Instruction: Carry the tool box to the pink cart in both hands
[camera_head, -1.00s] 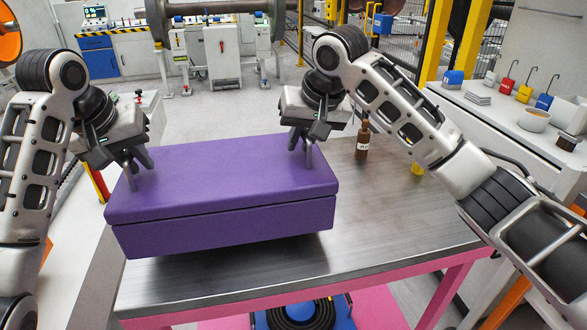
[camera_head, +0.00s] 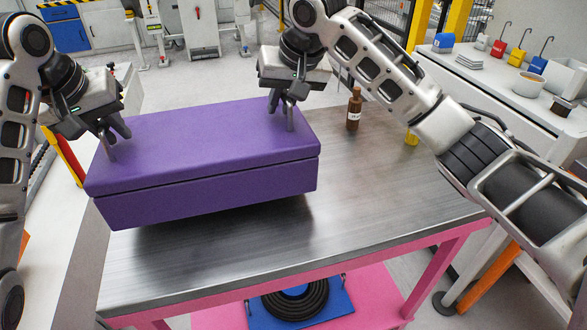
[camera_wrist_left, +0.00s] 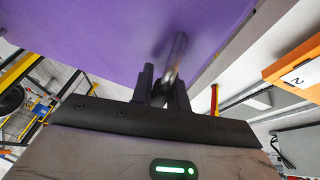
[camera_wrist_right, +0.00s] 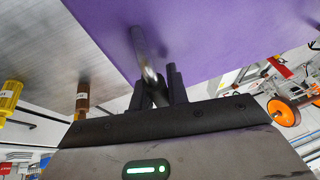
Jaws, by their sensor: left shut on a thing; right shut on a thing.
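The purple tool box (camera_head: 205,165) is held level over the left part of the pink cart's metal top (camera_head: 370,205), with a dark shadow under its front edge. I cannot tell whether any of it touches the top. My left gripper (camera_head: 108,145) is shut on a metal handle (camera_wrist_left: 174,60) at the box's left end. My right gripper (camera_head: 289,112) is shut on the other metal handle (camera_wrist_right: 143,55) at the right end. The box also fills the upper part of both wrist views.
A brown bottle (camera_head: 354,108) and a yellow item (camera_head: 411,138) stand on the cart top, right of the box. The front right of the top is clear. A coiled black hose (camera_head: 295,300) lies on a blue tray on the lower shelf. A white bench with small items stands at right.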

